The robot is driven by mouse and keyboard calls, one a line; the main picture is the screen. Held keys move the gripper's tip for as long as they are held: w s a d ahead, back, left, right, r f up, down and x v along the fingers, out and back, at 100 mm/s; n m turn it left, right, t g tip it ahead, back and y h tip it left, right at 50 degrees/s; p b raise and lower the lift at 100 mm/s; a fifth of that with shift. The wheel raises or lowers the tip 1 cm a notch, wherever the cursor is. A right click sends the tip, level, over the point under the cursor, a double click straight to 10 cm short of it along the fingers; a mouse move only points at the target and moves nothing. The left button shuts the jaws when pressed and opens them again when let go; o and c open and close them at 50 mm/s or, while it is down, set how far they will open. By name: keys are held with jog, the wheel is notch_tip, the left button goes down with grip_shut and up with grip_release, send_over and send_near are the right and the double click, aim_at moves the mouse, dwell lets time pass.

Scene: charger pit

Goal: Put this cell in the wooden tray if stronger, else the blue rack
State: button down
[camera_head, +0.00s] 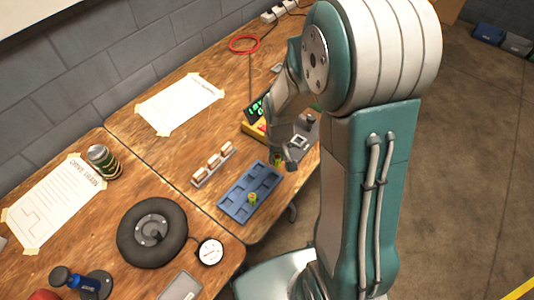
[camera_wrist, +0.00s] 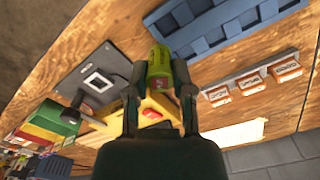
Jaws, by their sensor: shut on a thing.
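I cannot tell if the cell touches the rack. Another small yellow-green cell (camera_head: 252,198) stands in the rack's near part. The rack (camera_wrist: 212,40) also shows in the wrist view, beyond the held cell. I cannot make out a wooden tray.
A strip with three labelled blocks (camera_head: 213,166) lies left of the rack. A dark plate with a pale square (camera_wrist: 92,78) is beside the meter.

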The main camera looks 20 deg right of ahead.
jog(key=shift+d+f, duration=0.3)
jog(key=shift+f, duration=0.2)
jog(key=shift+d+f, duration=0.25)
jog(key=shift+f, duration=0.2)
jog(key=a+f, duration=0.3)
jog(key=shift+a+f, duration=0.1)
jog(key=shift+a, duration=0.25)
jog(key=shift+d+f, duration=0.1)
jog(key=shift+f, duration=0.1)
jog(key=shift+d+f, duration=0.15)
jog(key=shift+d, duration=1.1)
jog(key=shift+a, duration=1)
jog(key=shift+d, duration=0.85)
jog(key=shift+s+a, duration=0.1)
jog(key=shift+a, duration=0.5)
jog(key=shift+a, duration=0.1)
jog(key=shift+d, duration=0.35)
